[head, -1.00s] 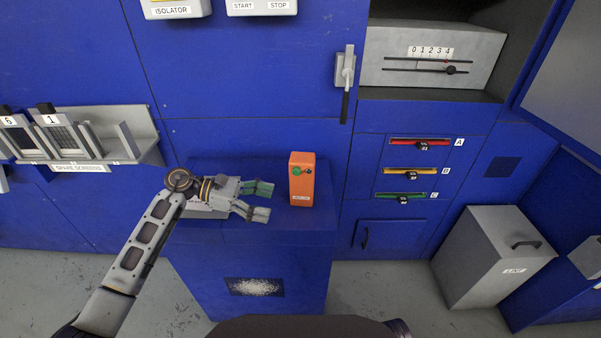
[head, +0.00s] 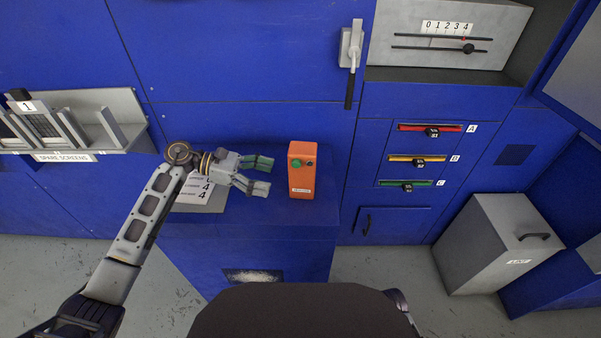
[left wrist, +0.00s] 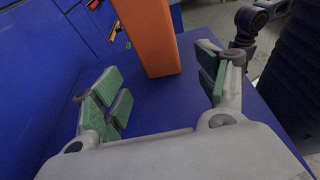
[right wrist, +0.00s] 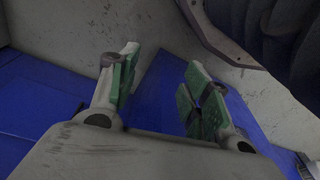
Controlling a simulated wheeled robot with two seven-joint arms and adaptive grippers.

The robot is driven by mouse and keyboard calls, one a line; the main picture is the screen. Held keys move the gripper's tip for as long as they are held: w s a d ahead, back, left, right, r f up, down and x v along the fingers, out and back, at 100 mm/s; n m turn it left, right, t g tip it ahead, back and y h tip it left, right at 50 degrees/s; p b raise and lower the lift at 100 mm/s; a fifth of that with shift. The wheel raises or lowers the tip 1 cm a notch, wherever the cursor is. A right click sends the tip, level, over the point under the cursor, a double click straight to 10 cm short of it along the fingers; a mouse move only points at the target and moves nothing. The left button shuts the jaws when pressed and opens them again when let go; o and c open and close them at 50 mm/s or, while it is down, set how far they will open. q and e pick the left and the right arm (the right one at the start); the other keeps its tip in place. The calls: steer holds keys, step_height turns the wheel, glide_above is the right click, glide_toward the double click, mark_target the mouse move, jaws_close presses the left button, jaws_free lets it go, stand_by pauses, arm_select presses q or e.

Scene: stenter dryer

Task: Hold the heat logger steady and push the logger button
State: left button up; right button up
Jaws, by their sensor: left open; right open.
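The heat logger is an orange upright box (head: 301,178) standing on the blue pedestal top, with a green button (head: 296,163) and a small dark-red spot near the top of its front. A white label is lower on that face. My left gripper (head: 262,174) is open just left of the box, fingers pointing at it and not touching it. In the left wrist view the orange box (left wrist: 153,35) stands ahead, between the open green-padded fingers (left wrist: 160,88). My right gripper (right wrist: 158,85) is open and empty in the right wrist view; it is out of the head view.
A grey lint bin (head: 486,245) stands at the right. Coloured sliders A, B, C (head: 430,128) and a lever handle (head: 350,60) are on the blue wall.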

mark_target(299, 184)
arm_select(q)
steer(key=shift+d, duration=0.15)
steer(key=shift+p+x, duration=0.3)
steer(key=shift+x, duration=2)
steer(key=shift+d+f, duration=0.25)
steer(key=shift+d, duration=0.35)
steer(key=shift+d+f, duration=0.15)
steer(key=shift+d, duration=0.05)
steer(key=shift+d+f, duration=0.1)
steer(key=shift+d, duration=0.15)
steer(key=shift+d+f+b, duration=0.15)
steer(key=shift+d+b, duration=0.3)
steer(key=shift+d, duration=0.05)
steer(key=shift+d+f+b, duration=0.15)
steer(key=shift+d+b, duration=0.15)
steer(key=shift+d, duration=0.6)
arm_select(e)
steer(key=shift+w+a+r, duration=0.1)
steer(key=shift+w+r, duration=0.15)
steer(key=shift+r, duration=0.2)
steer(key=shift+w+a+r, duration=0.1)
steer(key=shift+w+r, duration=0.1)
steer(key=shift+r, duration=0.2)
